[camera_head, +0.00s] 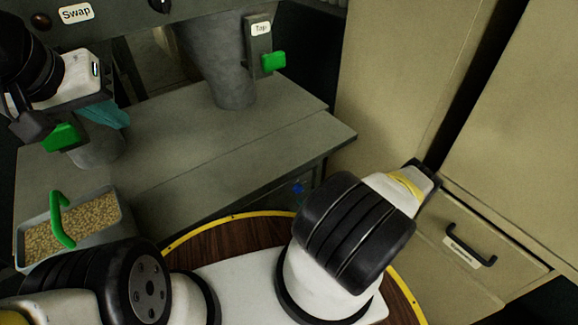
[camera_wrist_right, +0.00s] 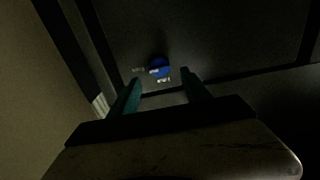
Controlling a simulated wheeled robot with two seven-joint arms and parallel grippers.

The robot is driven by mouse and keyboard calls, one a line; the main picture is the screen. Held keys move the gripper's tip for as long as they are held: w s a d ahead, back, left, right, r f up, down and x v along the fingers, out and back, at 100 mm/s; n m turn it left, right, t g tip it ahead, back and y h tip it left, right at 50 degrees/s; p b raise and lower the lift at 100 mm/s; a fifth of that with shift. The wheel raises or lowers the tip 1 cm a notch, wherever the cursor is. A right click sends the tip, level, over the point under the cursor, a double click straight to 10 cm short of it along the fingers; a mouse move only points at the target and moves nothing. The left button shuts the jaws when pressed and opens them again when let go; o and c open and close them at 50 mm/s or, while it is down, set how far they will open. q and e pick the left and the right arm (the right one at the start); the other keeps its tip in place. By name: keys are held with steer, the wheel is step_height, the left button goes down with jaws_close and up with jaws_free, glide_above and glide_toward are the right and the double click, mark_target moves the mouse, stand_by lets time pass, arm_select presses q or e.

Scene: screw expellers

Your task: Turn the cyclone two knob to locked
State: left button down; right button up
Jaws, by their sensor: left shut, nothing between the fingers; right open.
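A small blue knob (camera_wrist_right: 159,67) sits on a dark panel in the right wrist view, with small labels around it too small to read. I cannot tell for sure that it is the cyclone two knob, or which way it is set. A small blue spot (camera_head: 298,188) below the grey bench in the head view may be the same knob. My right gripper (camera_wrist_right: 160,77) is open, its two teal fingers apart on either side of the knob in the picture, with nothing between them. My left gripper (camera_head: 117,116) is shut and empty at the left, above a grey cone.
A tray of grain (camera_head: 85,222) with a green handle stands at the lower left. A green tap lever (camera_head: 273,62) is beside a grey cone (camera_head: 218,65). The grey bench (camera_head: 200,150) has free room. Beige cabinets (camera_head: 390,90) and a drawer handle (camera_head: 470,245) are at the right.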

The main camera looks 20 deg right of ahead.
mark_target(301, 191)
steer(key=x, duration=0.5)
jaws_close()
stand_by(1.4)
